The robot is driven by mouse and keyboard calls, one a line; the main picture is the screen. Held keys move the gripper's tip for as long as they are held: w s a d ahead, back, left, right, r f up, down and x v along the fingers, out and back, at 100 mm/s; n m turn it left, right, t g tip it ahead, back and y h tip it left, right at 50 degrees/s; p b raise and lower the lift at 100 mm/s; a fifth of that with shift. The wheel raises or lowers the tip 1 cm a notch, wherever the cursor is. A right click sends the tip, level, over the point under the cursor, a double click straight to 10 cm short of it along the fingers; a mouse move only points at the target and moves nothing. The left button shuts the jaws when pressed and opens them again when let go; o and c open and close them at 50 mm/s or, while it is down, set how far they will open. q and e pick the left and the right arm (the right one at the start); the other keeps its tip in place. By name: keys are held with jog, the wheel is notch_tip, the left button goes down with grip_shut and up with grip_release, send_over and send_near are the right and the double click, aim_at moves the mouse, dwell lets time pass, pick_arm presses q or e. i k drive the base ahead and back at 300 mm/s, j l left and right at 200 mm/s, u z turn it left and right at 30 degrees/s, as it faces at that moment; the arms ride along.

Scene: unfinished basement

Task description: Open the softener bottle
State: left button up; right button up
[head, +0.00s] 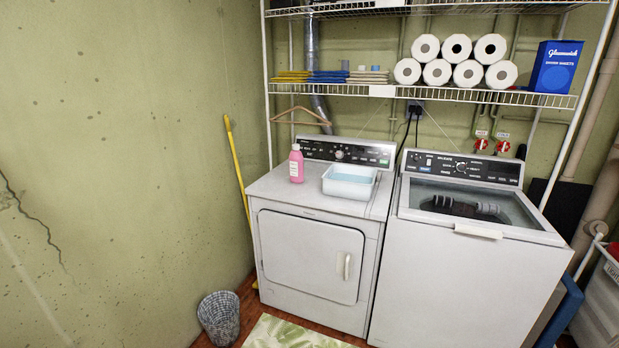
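A pink bottle (296,166) with a white label and a pale cap stands upright on top of the front-loading dryer (258,188), toward its back left. It looks like the softener bottle, but its label is too small to read. The cap appears to be on. Neither of my grippers is in view, and nothing touches the bottle.
A white tub (349,182) with blue contents stands right of the bottle. The washer (470,280) on the right has a glass lid. A wire shelf (440,96) with paper rolls hangs above.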

aim_at(296, 160)
jog(key=i, duration=1.05)
jog(key=u, duration=0.55)
